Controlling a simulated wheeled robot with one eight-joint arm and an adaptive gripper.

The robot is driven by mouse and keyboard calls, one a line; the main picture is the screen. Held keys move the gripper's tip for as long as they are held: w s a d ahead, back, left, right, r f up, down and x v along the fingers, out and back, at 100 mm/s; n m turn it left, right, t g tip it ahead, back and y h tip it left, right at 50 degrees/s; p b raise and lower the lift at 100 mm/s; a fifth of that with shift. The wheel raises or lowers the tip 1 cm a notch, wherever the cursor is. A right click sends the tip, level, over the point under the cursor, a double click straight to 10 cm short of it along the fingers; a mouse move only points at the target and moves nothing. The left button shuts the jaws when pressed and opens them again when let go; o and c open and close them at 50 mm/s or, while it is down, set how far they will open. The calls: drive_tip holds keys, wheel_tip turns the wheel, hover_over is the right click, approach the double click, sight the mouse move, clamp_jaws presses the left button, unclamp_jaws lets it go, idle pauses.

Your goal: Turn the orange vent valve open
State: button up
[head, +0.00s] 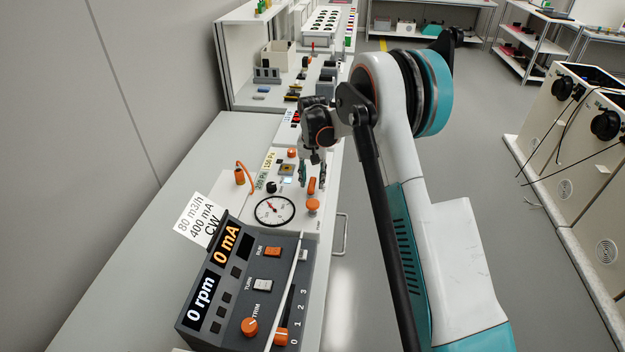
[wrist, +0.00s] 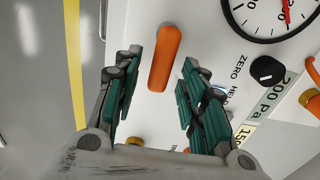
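An orange elongated valve handle (wrist: 165,58) stands out on a white panel in the wrist view, a little tilted. It also shows as a small orange bar (head: 311,186) in the head view. I cannot read a label beside it, so I cannot confirm it is the vent valve. My gripper (wrist: 160,62) is open, with one teal-padded finger on each side of the handle and a visible gap to both. I cannot tell how deep the fingers reach along it. In the head view my gripper (head: 312,172) is over the panel, close to the handle.
A round gauge (head: 274,210) and a black ZERO knob (wrist: 267,71) sit beside the handle. A dark control box (head: 245,285) reads 0 rpm and 0 mA. An orange cable (head: 247,170) loops at left. Open floor lies to the right.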

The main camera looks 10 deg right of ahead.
drive_tip(key=shift+c, duration=0.3)
clamp_jaws()
drive_tip(key=shift+n, duration=0.3)
drive_tip(key=n, duration=0.1)
drive_tip(key=a+n, duration=0.1)
drive_tip(key=n, duration=0.1)
drive_tip(key=shift+w+a+p, duration=0.1)
drive_tip(key=shift+w+p, duration=0.05)
drive_tip(key=shift+p, duration=0.25)
drive_tip(key=n, duration=0.2)
drive_tip(key=a+n, duration=0.1)
drive_tip(key=n, duration=0.1)
drive_tip(key=shift+a, duration=0.1)
drive_tip(key=n, duration=0.1)
drive_tip(key=a+n, duration=0.1)
drive_tip(key=n, duration=0.1)
drive_tip(key=s+n+p, duration=0.1)
drive_tip(key=n, duration=0.1)
drive_tip(key=shift+a, duration=0.25)
drive_tip(key=shift+s+a+n, duration=0.15)
drive_tip(key=shift+s+n, duration=0.05)
drive_tip(key=shift+n, duration=0.7)
drive_tip(key=shift+s+a+n, duration=0.15)
drive_tip(key=shift+s+n, duration=0.1)
drive_tip(key=shift+n, duration=0.65)
drive_tip(key=shift+s+a+n, duration=0.15)
drive_tip(key=shift+s+n, duration=0.05)
drive_tip(key=shift+n, duration=0.7)
